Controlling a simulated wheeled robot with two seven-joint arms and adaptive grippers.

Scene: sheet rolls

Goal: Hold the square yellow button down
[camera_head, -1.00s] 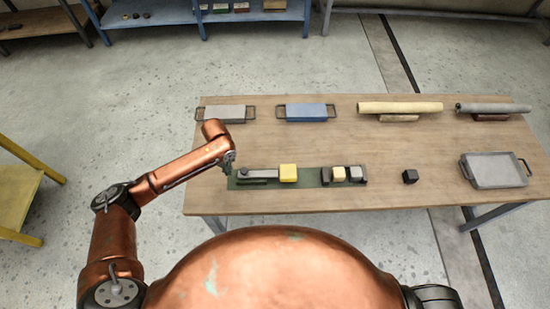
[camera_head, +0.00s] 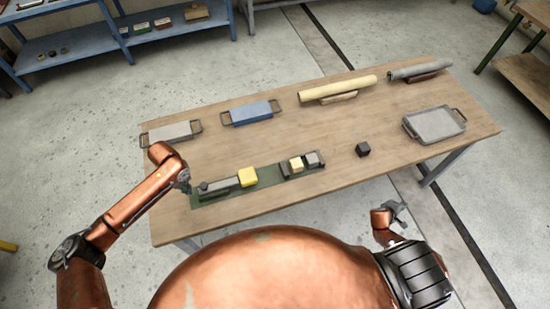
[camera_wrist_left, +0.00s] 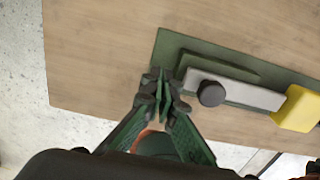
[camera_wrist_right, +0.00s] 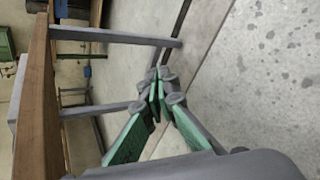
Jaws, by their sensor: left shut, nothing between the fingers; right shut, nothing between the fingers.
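The square yellow button (camera_head: 248,176) sits on a dark green base plate (camera_head: 208,200) at the table's near left. It also shows at the right edge of the left wrist view (camera_wrist_left: 298,108), beside a grey bar with a dark round knob (camera_wrist_left: 211,93). My left gripper (camera_head: 185,187) is shut and empty at the plate's left end, apart from the button; its fingertips (camera_wrist_left: 162,84) show in the left wrist view. My right gripper (camera_head: 399,207) is shut and empty off the table's near edge, low on the right. The right wrist view shows its closed fingers (camera_wrist_right: 158,78) over the floor.
On the plate's right part are a cream block (camera_head: 296,165) and a grey block (camera_head: 313,159). A black cube (camera_head: 362,150) and grey tray (camera_head: 408,131) stand right. Grey (camera_head: 170,133) and blue (camera_head: 250,113) handled blocks and two rolls (camera_head: 338,89) (camera_head: 420,70) line the back.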

